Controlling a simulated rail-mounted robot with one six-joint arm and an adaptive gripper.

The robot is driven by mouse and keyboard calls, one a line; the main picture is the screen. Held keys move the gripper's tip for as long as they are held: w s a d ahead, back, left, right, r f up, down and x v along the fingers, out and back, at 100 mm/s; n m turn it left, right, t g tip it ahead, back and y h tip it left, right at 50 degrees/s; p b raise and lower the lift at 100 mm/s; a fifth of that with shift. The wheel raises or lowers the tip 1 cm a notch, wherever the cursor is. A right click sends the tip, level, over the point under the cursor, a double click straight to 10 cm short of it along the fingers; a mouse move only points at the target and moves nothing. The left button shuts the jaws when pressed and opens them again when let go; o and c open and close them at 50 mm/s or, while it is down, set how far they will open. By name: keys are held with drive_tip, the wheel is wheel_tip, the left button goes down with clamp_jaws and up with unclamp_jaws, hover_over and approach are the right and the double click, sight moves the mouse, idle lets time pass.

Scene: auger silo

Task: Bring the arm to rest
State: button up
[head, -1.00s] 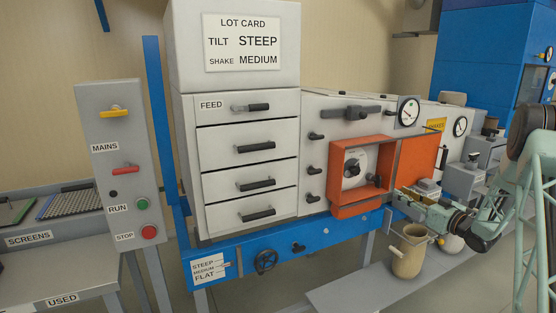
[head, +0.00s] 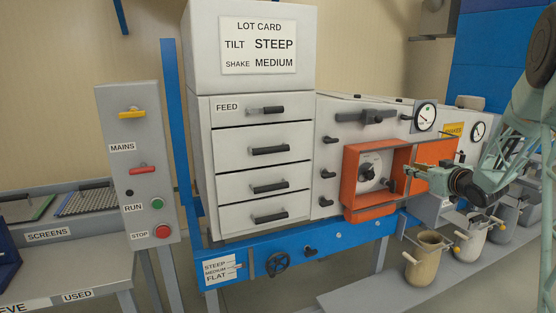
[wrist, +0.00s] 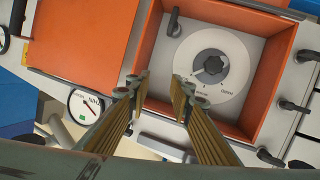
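My gripper (head: 408,178) is in front of the right part of the orange dial box in the head view, with my arm coming in from the right. In the wrist view my gripper (wrist: 160,85) has its two fingers apart with nothing between them. The orange box (head: 352,178) frames a pale dial (head: 370,168) with a dark knob (wrist: 210,68), beyond and to the right of the fingertips in the wrist view. I cannot tell whether the gripper touches the box.
A tan pot (head: 425,262) and several grey pots stand on the low shelf (head: 375,290) below my arm. The drawer cabinet (head: 262,150) and switch panel (head: 138,165) are to the left. A round gauge (wrist: 86,105) and small black handles project from the machine face.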

drive_tip(key=s+a+r+m+g+h, duration=0.25)
drive_tip(key=s+a+r, duration=0.25)
drive_tip(key=s+r, duration=0.4)
drive_tip(key=s+a+r+g+h, duration=0.1)
drive_tip(key=s+a+r, duration=0.25)
drive_tip(key=s, duration=0.35)
drive_tip(key=s+a+r+g+h, duration=0.1)
drive_tip(key=s+a+r, duration=0.25)
drive_tip(key=s, duration=0.45)
drive_tip(key=s+a+f+g, duration=0.2)
drive_tip(key=s+a, duration=0.5)
drive_tip(key=s, duration=0.9)
drive_tip(key=s+a+f+g+y, duration=0.1)
drive_tip(key=s+a, duration=0.6)
drive_tip(key=s, duration=1)
drive_tip(key=s+a+f+g+y, duration=0.1)
drive_tip(key=s+a+f+g, duration=0.2)
drive_tip(key=s, duration=1.3)
drive_tip(key=a+f+m, duration=0.1)
drive_tip(key=a, duration=0.2)
drive_tip(key=shift+s+a+g, duration=0.35)
drive_tip(key=shift+s+a, duration=0.05)
